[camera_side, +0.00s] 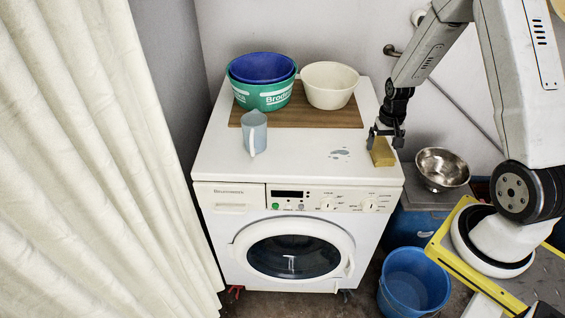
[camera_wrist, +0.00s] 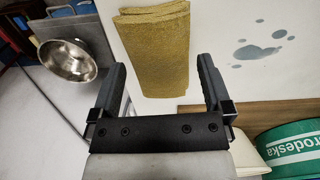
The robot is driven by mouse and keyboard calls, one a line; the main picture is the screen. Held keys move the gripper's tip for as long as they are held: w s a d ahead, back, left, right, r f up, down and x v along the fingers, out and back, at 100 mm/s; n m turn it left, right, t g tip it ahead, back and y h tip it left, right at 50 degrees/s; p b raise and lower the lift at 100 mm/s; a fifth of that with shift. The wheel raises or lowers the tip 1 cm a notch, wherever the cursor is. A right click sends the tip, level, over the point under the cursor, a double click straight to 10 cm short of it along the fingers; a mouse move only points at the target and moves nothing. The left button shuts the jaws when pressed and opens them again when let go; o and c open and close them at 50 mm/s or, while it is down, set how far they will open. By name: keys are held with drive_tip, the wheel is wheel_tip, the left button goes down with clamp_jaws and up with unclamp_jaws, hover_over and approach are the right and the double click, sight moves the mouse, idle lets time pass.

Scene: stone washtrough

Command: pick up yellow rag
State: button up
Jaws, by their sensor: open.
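The yellow rag (camera_side: 383,153) lies folded on the white top of the washing machine, near its right edge. Whether the fingertips touch the rag cannot be told.
A wooden board (camera_side: 310,114) holds a blue bowl inside a green tub (camera_side: 265,96) and a cream bowl (camera_side: 329,86). A light blue mug (camera_side: 254,132) stands left. A wet patch (camera_side: 340,153) lies left of the rag. A steel bowl (camera_side: 441,168) stands right of the machine.

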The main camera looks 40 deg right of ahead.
drive_tip(key=shift+f, duration=1.35)
drive_tip(key=c, duration=0.9)
drive_tip(key=shift+r, duration=0.1)
drive_tip(key=shift+r, duration=0.6)
drive_tip(key=shift+s+a+r, duration=1)
drive_tip(key=shift+s+r, duration=0.95)
drive_tip(key=shift+s, duration=0.15)
drive_tip(key=shift+s+a+r, duration=1.05)
drive_tip(key=shift+s+r, duration=0.9)
drive_tip(key=shift+s, duration=0.15)
drive_tip(key=shift+s+a+r, duration=1)
drive_tip(key=shift+s+r, duration=0.95)
drive_tip(key=shift+s, duration=0.15)
